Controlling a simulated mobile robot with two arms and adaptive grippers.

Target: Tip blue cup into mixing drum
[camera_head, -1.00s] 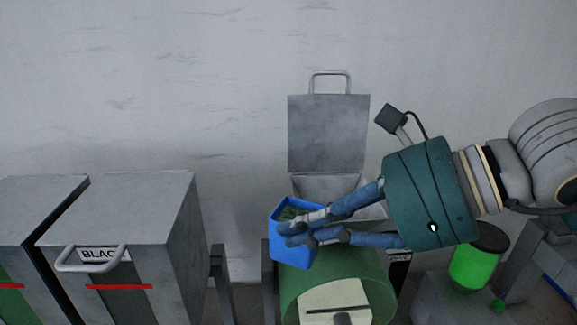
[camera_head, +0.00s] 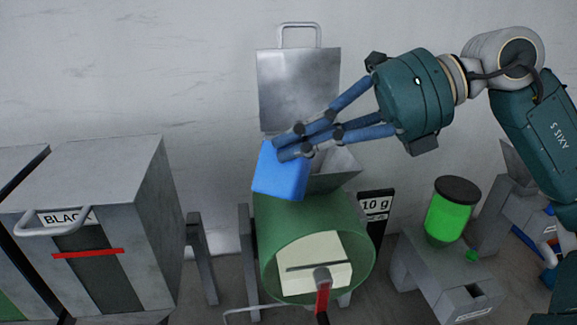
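The blue cup (camera_head: 281,174) is tilted over the top opening of the green mixing drum (camera_head: 275,222). Its mouth faces away from me, so its inside is hidden. My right gripper (camera_head: 287,147) has its fingers closed on the cup's rim from the right. The drum's grey hopper (camera_head: 335,168) shows just right of the cup, and its grey lid (camera_head: 298,88) stands open behind. My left gripper is not in view.
A grey bin labelled BLACK (camera_head: 95,185) stands on the left. A "10 g" display (camera_head: 376,206) is right of the drum. A machine with a bright green container (camera_head: 450,212) stands further right. A red-handled lever (camera_head: 322,295) juts from the drum's front.

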